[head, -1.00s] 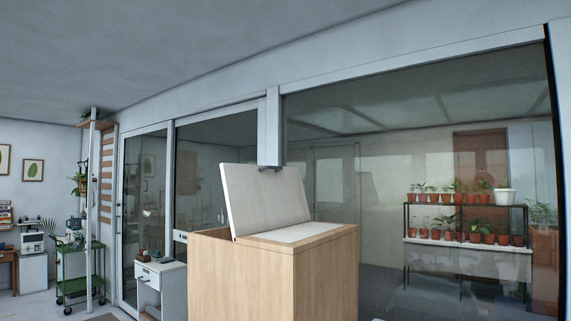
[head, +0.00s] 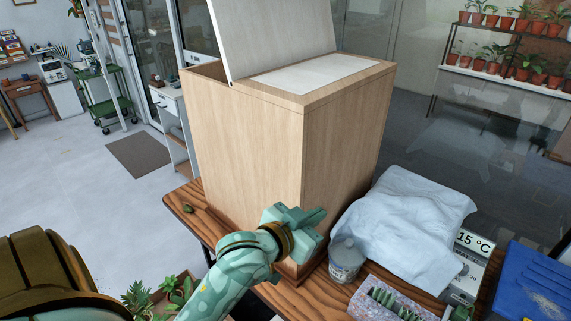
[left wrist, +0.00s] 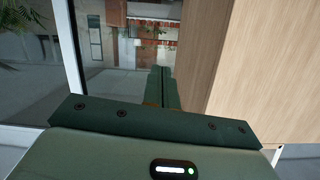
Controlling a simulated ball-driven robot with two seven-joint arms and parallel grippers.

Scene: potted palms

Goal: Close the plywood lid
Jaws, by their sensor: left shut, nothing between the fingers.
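The pale plywood lid (head: 278,35) stands raised and tilted above the tall wooden box (head: 245,140); its top is cut off by the upper edge of the head view. A dark opening shows at the left of the box top, and a pale flat panel (head: 318,76) lies at the right. My left gripper (head: 316,216) is shut and empty in front of the lower part of the box, well below the lid. In the left wrist view the shut fingers (left wrist: 160,84) are left of the box side (left wrist: 255,75). My right gripper is not in view.
The box stands on a wooden table (head: 183,200). Right of my left gripper are a grey tin (head: 345,262), a crumpled pale cloth (head: 405,225), a thermometer box (head: 468,265) and a blue tray (head: 535,285). Potted plants (head: 160,292) are at the lower left.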

